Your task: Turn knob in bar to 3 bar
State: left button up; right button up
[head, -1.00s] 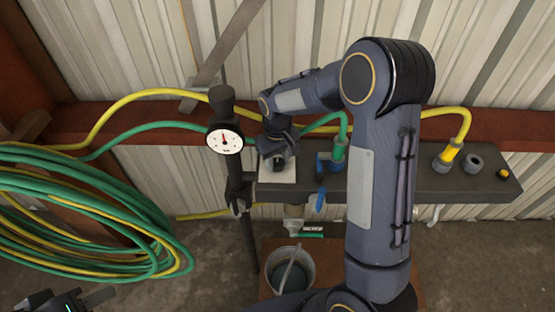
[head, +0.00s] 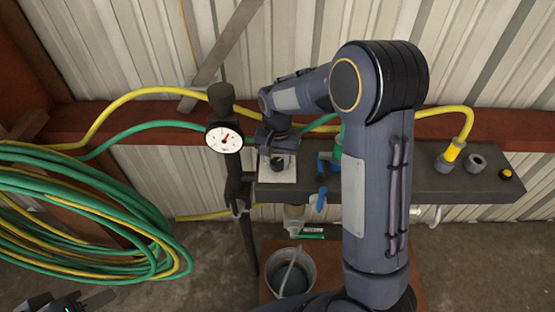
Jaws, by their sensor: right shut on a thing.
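The round white pressure gauge (head: 224,139) stands on a dark vertical pipe left of the shelf. Its red needle points up and to the right; the scale figures are too small to read. The dark knob (head: 278,162) sits over a white plate (head: 277,177) at the shelf's left end. My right gripper (head: 278,155) reaches down over the knob and is shut on it; the gripper and wrist partly hide the knob. My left gripper (head: 88,300) shows only in part at the bottom left edge, away from the gauge and knob, and its jaws are unclear.
The dark shelf (head: 470,187) carries a blue valve (head: 322,165), a yellow hose connector (head: 452,153), a grey ring (head: 475,162) and a yellow-black button (head: 506,174). Coiled green and yellow hoses (head: 90,215) hang at left. A bucket (head: 290,272) stands below.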

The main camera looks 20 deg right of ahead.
aim_at(278, 162)
jog(key=shift+m, duration=1)
jog(key=o, duration=1)
jog(key=shift+r, duration=0.1)
notch_tip(278, 162, up, 7)
jog(key=shift+b, duration=0.3)
jog(key=shift+r, duration=0.35)
